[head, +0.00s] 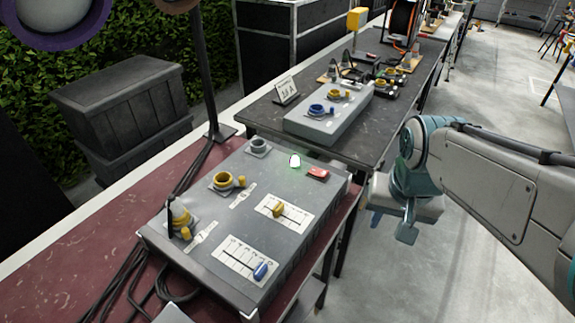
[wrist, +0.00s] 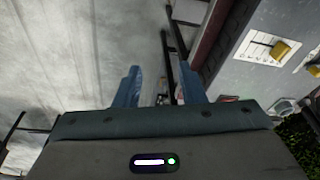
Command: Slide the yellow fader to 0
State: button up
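The yellow fader (head: 279,210) stands on a white scale plate (head: 296,216) on top of the grey control box, roughly midway along its slot. The scale digits are too small to read. The yellow fader also shows at the upper right of the wrist view (wrist: 281,48). A blue fader (head: 260,270) sits at the right end of a second white scale nearer the front. My gripper (head: 393,229) is to the right of the box, beyond its edge and apart from the fader. In the wrist view my gripper's two blue fingers (wrist: 163,85) are spread with nothing held between them.
The grey control box (head: 213,262) rests on a dark red table (head: 70,262). It also carries a red button (head: 317,173), a lit green-white lamp (head: 295,160) and yellow connectors (head: 226,181). Black cables lie at its left. A dark table stands behind; open floor is at the right.

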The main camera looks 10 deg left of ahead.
jog(key=w+a+r+m+g+p, duration=0.1)
jog(key=w+a+r, duration=0.15)
jog(key=a, duration=0.35)
jog(key=w+a+r+p, duration=0.1)
jog(key=w+a, duration=0.3)
jog(key=a, duration=0.1)
jog(key=m+g, duration=0.1)
jog(key=m, duration=0.1)
send_over(278, 207)
notch_tip(278, 207, down, 12)
jog(key=shift+w+f+p, duration=0.1)
jog(key=shift+f+p, duration=0.15)
jog(key=shift+p, duration=0.2)
grip_shut()
